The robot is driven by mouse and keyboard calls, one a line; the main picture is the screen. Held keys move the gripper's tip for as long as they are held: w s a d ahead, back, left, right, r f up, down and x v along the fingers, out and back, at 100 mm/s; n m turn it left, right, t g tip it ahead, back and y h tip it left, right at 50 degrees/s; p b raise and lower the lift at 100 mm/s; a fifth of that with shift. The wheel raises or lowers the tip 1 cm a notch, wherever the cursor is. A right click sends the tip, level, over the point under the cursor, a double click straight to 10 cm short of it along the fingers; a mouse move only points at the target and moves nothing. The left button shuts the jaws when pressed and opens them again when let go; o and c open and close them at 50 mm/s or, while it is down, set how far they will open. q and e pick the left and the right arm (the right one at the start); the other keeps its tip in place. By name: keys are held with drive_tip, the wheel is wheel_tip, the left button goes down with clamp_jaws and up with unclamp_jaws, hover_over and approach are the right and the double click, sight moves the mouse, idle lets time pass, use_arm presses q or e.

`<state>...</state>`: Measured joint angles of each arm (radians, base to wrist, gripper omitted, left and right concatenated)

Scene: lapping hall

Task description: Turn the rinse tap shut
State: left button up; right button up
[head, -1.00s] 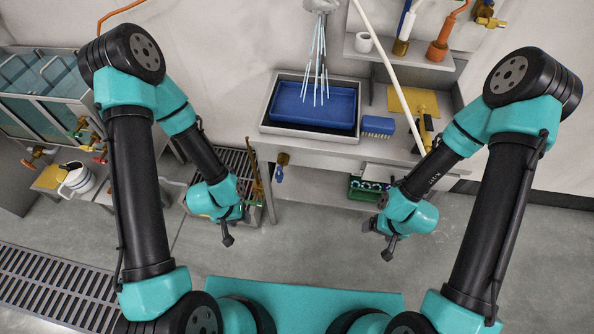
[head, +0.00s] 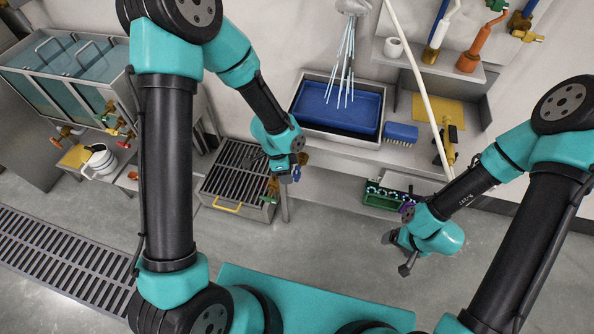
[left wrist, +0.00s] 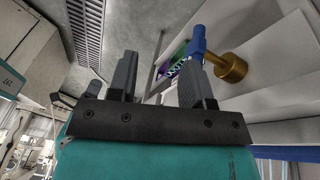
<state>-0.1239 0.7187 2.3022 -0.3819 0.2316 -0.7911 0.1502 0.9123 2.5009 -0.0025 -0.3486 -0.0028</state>
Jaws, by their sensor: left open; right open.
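A rinse tap with a blue lever (head: 297,174) and a brass body (head: 304,158) sits on the front of the sink bench. In the left wrist view the blue lever (left wrist: 198,42) shows just beyond the right-hand finger, with the brass body (left wrist: 231,67) to its right. My left gripper (head: 284,176) is open and close beside the tap; it also shows in the left wrist view (left wrist: 158,82). The lever is not between its fingers; I cannot tell if they touch. Pale streams (head: 346,65) fall from a spray head into a blue tub (head: 340,105). My right gripper (head: 399,254) is open and empty.
A slatted rack (head: 235,170) with a yellow handle stands left of the bench. A blue brush (head: 400,132) lies right of the sink. A green crate (head: 380,201) sits below the bench. Tanks with brass taps (head: 62,132) stand at far left. The floor in front is clear.

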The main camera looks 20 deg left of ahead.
sight(297, 171)
use_arm(q)
drive_tip(key=w+d+r+m+y, duration=0.2)
drive_tip(key=w+r+m, duration=0.3)
drive_tip(key=r+m, duration=0.5)
drive_tip(key=shift+w+r+t+y, duration=0.3)
drive_tip(key=shift+w+r+y, duration=0.1)
drive_tip(key=shift+r+y, duration=0.1)
drive_tip(key=shift+d+f, duration=0.1)
drive_tip(key=f, duration=1.7)
drive_tip(key=shift+s+f, duration=0.15)
drive_tip(key=shift+s, duration=0.1)
clamp_jaws()
